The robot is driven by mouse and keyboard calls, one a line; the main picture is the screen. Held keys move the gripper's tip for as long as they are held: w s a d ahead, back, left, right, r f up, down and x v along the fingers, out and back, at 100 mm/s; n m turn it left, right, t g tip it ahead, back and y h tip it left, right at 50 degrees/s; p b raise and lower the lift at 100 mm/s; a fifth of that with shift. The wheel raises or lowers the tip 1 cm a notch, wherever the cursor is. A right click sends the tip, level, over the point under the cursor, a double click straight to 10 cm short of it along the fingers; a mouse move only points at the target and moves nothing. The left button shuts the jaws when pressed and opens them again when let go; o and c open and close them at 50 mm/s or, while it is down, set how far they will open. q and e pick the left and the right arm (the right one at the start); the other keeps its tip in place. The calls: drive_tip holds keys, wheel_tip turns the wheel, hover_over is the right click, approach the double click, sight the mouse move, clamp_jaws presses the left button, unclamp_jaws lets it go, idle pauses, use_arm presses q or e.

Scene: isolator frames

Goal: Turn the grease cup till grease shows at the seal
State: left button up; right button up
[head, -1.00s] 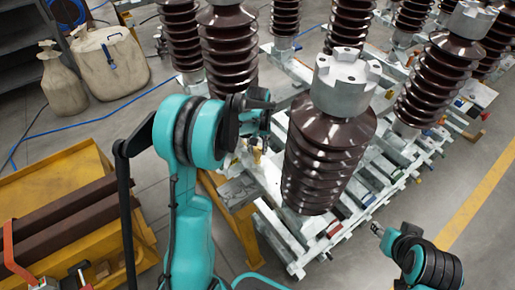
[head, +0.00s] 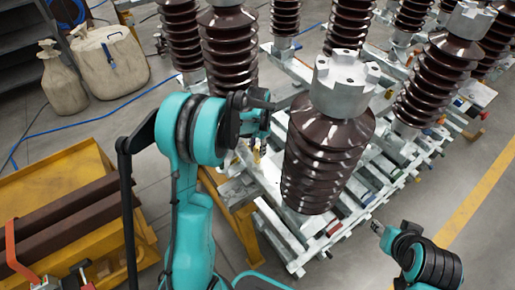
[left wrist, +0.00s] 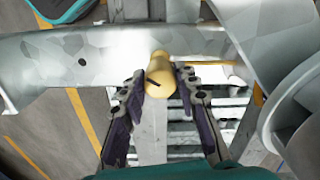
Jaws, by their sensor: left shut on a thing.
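The grease cup (left wrist: 161,74) is a small brass-yellow cylinder with a dark mark on its side, seen in the left wrist view against a grey galvanized frame member (left wrist: 95,58). My left gripper (left wrist: 164,97) has its two dark, padded fingers on either side of the cup and is shut on it. In the head view the left gripper (head: 258,140) is small and partly hidden by its own wrist, beside the frame. I cannot make out the seal or any grease. My right gripper (head: 377,228) is small at the lower right, away from the cup; its fingers are too small to read.
A large brown ribbed insulator (head: 322,160) with a metal cap stands just right of the left gripper. Several more stand behind on slatted frames. A yellow bin (head: 85,160) with brown bars is at left. Sacks (head: 110,62) stand at upper left.

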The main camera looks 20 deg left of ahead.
sight(258, 148)
use_arm(q)
drive_tip(key=shift+m, duration=0.6)
drive_tip(key=o, duration=1.2)
drive_tip(key=shift+c, duration=0.2)
wheel_tip(258, 148, up, 12)
